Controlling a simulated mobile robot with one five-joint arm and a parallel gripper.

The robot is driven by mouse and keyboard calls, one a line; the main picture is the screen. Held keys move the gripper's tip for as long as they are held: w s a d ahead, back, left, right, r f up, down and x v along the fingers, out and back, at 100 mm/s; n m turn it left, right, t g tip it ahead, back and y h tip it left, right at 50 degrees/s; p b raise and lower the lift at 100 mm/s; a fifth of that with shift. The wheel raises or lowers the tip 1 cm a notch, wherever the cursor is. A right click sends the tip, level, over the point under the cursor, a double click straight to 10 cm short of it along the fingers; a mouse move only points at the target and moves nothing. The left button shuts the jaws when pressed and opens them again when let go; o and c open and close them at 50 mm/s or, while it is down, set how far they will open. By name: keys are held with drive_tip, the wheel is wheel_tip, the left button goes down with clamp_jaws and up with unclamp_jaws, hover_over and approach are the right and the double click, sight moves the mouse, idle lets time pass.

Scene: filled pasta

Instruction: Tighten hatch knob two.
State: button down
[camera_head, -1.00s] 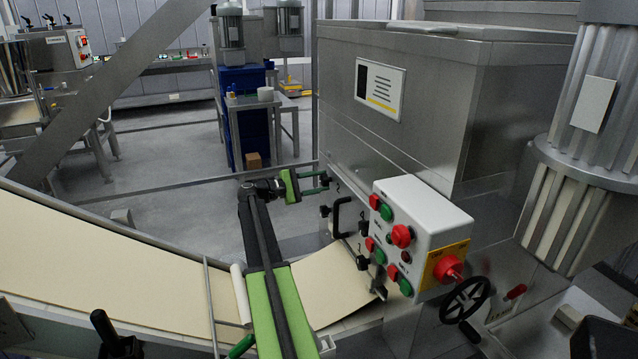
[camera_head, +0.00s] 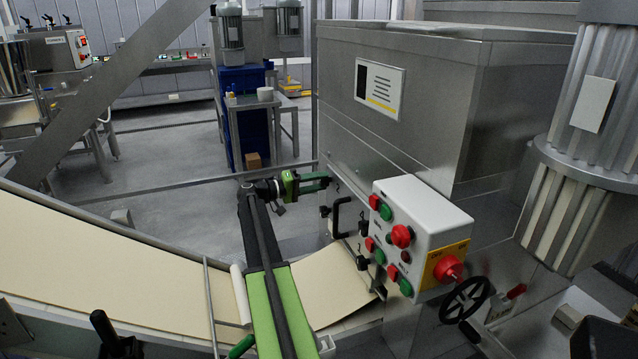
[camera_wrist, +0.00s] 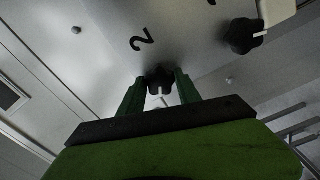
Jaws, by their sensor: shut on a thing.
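Hatch knob two, a small black lobed knob (camera_wrist: 159,77), sits on the grey metal hatch face just below a black "2" (camera_wrist: 142,40) in the wrist view. My gripper (camera_wrist: 159,92) is shut on it, with one green finger on each side. A short pale mark shows on the knob. In the head view my gripper (camera_head: 324,183) reaches right to the machine's front face, and its fingers hide the knob. A second black knob (camera_wrist: 243,36) with a pale mark is at the upper right of the wrist view, apart from my fingers.
A black hatch handle (camera_head: 336,218) and other black knobs (camera_head: 362,263) are below my gripper. A white control box (camera_head: 405,222) with red and green buttons juts out to the right. A conveyor with a pale belt (camera_head: 110,270) runs below my arm.

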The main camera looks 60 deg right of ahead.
drive_tip(key=m, duration=1.1)
drive_tip(key=shift+m, duration=0.4)
idle(0.3)
drive_tip(key=c, duration=0.9)
unclamp_jaws()
drive_tip(key=shift+o, duration=0.2)
drive_tip(key=shift+w, duration=0.1)
drive_tip(key=v, duration=1.7)
drive_tip(key=shift+w+a, duration=0.15)
drive_tip(key=shift+a, duration=0.05)
drive_tip(key=shift+r, duration=0.15)
